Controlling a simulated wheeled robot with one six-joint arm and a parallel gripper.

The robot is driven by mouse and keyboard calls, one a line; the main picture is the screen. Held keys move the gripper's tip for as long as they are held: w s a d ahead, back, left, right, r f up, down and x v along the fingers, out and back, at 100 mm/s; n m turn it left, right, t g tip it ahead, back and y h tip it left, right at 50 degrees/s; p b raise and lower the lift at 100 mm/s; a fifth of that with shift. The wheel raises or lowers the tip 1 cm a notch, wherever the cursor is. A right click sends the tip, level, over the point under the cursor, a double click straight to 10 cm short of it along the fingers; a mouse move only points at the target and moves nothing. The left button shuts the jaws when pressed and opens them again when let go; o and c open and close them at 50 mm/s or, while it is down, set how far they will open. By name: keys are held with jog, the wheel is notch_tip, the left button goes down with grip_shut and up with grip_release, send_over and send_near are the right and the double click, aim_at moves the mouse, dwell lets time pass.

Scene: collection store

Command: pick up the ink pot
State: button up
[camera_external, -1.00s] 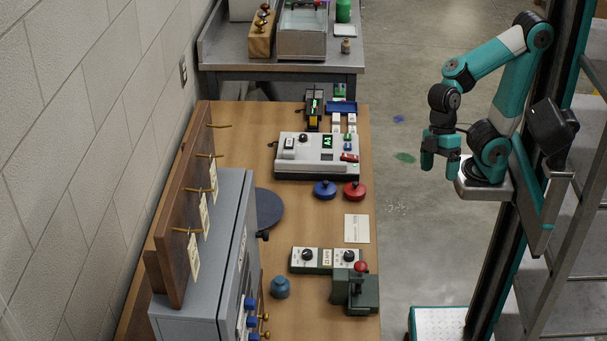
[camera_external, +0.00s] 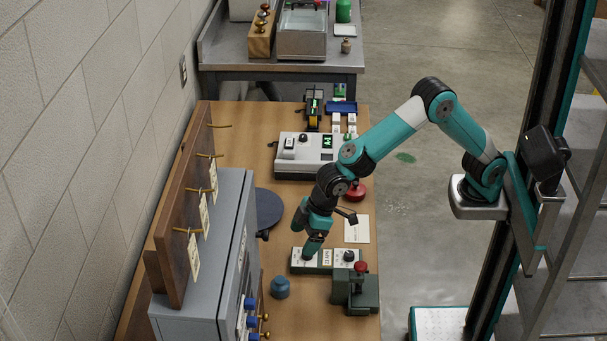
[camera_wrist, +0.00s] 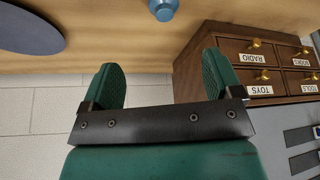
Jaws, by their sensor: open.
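The ink pot looks to be the small round blue pot with a narrower top (camera_external: 280,289), standing upright on the wooden table near the grey cabinet. In the wrist view a blue pot (camera_wrist: 163,9) is cut off at the top edge, beyond the fingertips and roughly centred between them. My gripper (camera_external: 309,253) points down over the dial box, above and to the right of the pot in the external view. In the wrist view my gripper (camera_wrist: 160,72) has its two green fingers wide apart with nothing between them.
The dial box (camera_external: 326,262) and a dark green device with a red knob (camera_external: 361,293) stand near the pot. A grey cabinet (camera_external: 200,255) borders it on the left. A dark blue disc (camera_external: 268,208) lies farther back. The wrist view shows a wooden drawer cabinet (camera_wrist: 190,62).

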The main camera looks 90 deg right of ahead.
aim_at(283, 279)
jog(key=x, duration=1.1)
jog(key=shift+w+a+f+p, duration=0.15)
jog(key=shift+f+p, duration=0.2)
jog(key=shift+a+p+x, duration=0.15)
jog(key=shift+p+x, duration=0.05)
jog(key=shift+x, duration=1.15)
jog(key=shift+a+p+x, duration=0.1)
jog(key=shift+p+x, duration=0.05)
jog(key=shift+x, duration=1.2)
jog(key=shift+r, duration=0.1)
jog(key=c, duration=1.1)
jog(key=shift+o, duration=0.2)
jog(key=shift+r, duration=0.1)
